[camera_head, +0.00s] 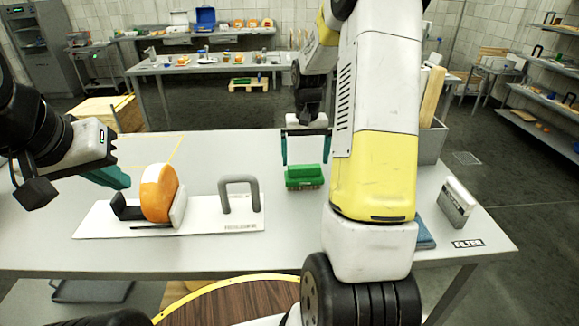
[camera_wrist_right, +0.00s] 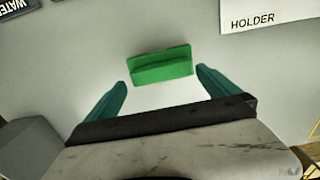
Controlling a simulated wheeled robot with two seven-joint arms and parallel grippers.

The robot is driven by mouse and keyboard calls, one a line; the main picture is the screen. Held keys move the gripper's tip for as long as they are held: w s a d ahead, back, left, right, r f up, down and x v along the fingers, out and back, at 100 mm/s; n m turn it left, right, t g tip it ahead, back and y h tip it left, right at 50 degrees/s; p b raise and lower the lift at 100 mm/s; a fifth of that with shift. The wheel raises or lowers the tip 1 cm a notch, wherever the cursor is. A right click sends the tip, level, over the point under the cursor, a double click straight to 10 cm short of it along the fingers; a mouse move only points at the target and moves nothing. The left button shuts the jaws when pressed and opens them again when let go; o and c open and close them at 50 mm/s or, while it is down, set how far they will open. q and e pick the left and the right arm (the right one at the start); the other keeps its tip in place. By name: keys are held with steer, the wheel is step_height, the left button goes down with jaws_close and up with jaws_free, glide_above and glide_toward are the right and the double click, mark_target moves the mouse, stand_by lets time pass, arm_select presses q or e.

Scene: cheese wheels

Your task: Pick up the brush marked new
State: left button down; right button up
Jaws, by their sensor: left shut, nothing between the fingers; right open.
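A green brush (camera_head: 304,177) stands on the table right of the white board, beneath my right gripper (camera_head: 306,163). It also shows in the right wrist view (camera_wrist_right: 160,66), just beyond and between the open teal fingers (camera_wrist_right: 161,92). No marking can be read on it. My right gripper is open, its fingers above and to either side of the brush, apart from it as far as I can see. My left gripper (camera_head: 122,183) is shut and empty at the left, near the board's left end.
The white board (camera_head: 100,222) carries an orange cheese wheel (camera_head: 158,192) in a holder and a grey arch handle (camera_head: 240,194). A grey-white box (camera_head: 456,204) and a blue item (camera_head: 425,236) lie right of my right arm. A grey bin (camera_head: 431,143) stands behind.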

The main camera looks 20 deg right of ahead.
mark_target(305, 166)
steer(key=shift+a+f, duration=0.1)
steer(key=shift+f, duration=1.9)
steer(key=c, duration=1.3)
steer(key=shift+r, duration=5.05)
